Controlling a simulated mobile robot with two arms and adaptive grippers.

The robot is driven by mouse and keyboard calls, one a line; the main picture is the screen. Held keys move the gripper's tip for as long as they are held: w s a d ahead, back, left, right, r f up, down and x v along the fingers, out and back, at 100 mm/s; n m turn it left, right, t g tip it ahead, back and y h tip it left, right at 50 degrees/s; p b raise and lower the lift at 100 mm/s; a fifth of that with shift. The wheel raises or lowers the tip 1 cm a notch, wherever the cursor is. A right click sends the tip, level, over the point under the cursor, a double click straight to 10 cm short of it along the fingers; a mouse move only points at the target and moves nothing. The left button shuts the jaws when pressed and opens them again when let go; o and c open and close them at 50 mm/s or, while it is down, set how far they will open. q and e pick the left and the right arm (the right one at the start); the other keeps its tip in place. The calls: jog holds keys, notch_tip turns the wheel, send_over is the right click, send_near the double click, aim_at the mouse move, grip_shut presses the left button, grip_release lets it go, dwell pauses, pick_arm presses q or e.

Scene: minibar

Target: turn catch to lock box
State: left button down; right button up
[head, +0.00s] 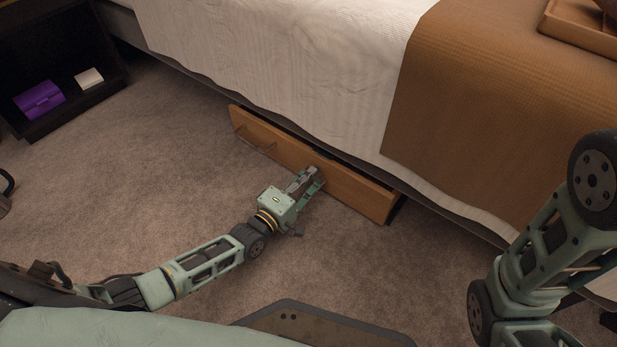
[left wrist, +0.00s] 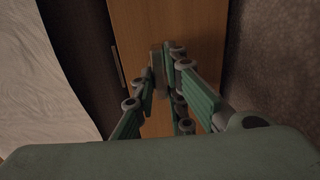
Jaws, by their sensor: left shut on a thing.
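A long box with a wooden front (head: 352,191) stands under the edge of the bed, its top edge slightly out from the bed. My left gripper (head: 312,173) reaches the middle of this front, its fingers shut on a small grey part (left wrist: 157,68). Its fingers hide most of that part, so I cannot tell its full shape or how far it is turned. In the left wrist view, my left gripper (left wrist: 165,62) faces the wooden front (left wrist: 196,32). My right arm shows at the right of the head view, but its gripper is out of view.
The bed with a white cover (head: 290,60) and a brown throw (head: 500,110) overhangs the box. A thin bar handle (head: 256,142) sits on the front's left part. A dark shelf (head: 70,118) at the left holds a purple box (head: 39,99).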

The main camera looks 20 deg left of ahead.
dwell(0.3)
pick_arm(q)
jog(key=c, duration=1.8)
grip_release()
jog(key=v, duration=1.2)
jog(key=shift+s, duration=0.1)
